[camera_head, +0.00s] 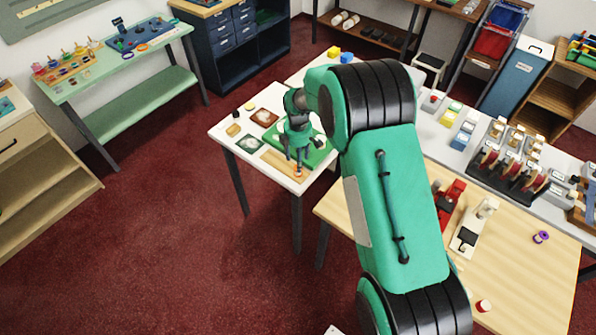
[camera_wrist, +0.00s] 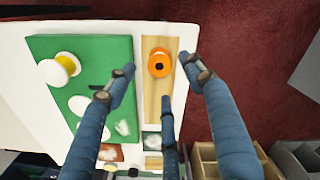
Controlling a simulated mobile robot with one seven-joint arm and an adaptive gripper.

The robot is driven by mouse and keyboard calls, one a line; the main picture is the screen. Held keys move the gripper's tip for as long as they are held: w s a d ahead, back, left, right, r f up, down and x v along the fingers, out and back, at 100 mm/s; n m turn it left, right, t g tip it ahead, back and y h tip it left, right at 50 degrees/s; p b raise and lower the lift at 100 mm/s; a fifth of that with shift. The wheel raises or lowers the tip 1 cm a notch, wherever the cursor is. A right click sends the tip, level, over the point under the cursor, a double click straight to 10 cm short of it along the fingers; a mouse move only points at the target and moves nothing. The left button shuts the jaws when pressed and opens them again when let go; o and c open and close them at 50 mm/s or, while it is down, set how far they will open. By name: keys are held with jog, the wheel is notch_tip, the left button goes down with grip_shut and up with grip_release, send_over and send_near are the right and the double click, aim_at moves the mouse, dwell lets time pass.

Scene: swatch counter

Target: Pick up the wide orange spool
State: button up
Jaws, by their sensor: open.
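The wide orange spool (camera_wrist: 159,63) stands on a narrow wooden board (camera_wrist: 155,105) in the wrist view, with a dark hole at its middle. In the head view it is small and partly hidden by my fingers. My gripper (camera_wrist: 157,74) is open above the spool, with blue fingers spread on both sides and one below it in the picture. No finger clearly touches the spool. In the head view my gripper (camera_head: 299,168) points down over the front corner of the white table (camera_head: 236,147).
A green mat (camera_wrist: 90,50) lies beside the board, with a white-and-yellow spool (camera_wrist: 60,68) on it. The table edge is close to the board, with red floor beyond. A wooden table (camera_head: 540,270) to the right holds a purple spool (camera_head: 541,237) and a red machine (camera_head: 449,200).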

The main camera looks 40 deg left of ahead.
jog(key=shift+f, duration=0.7)
jog(key=shift+f, duration=2.6)
jog(key=c, duration=1.1)
